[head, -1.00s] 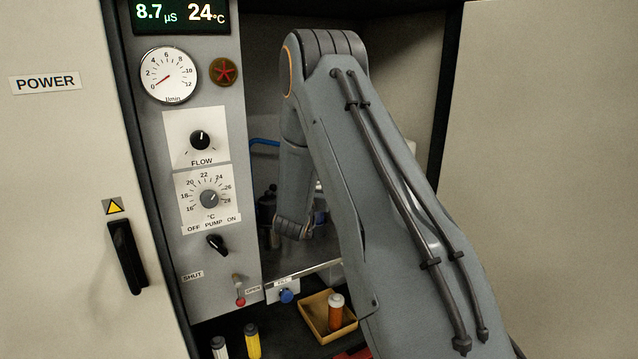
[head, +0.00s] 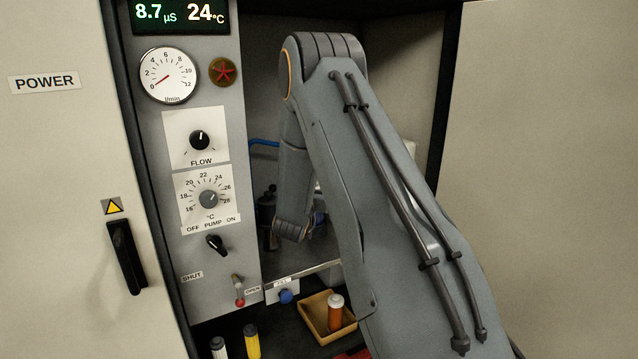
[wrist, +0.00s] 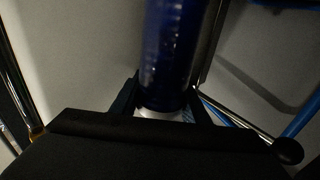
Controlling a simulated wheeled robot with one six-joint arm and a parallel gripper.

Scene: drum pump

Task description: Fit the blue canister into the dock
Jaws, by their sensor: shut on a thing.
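The blue canister (wrist: 172,50) stands out in the wrist view as a dark blue, glossy cylinder with a pale lower end. My gripper (wrist: 163,103) is shut on it, with a dark finger on each side near that pale end. In the head view my arm reaches into the cabinet recess and hides the gripper and most of the canister. I cannot make out the dock clearly in either view; it may be behind my arm.
The control panel (head: 190,255) stands left of my arm, with knobs and a red-tipped lever (head: 239,290). A blue knob (head: 286,297) sits below the recess. A yellow tray (head: 318,322) holds an orange bottle (head: 335,312). White and yellow bottles stand lower left. Rods and blue tubing (wrist: 298,120) flank the canister.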

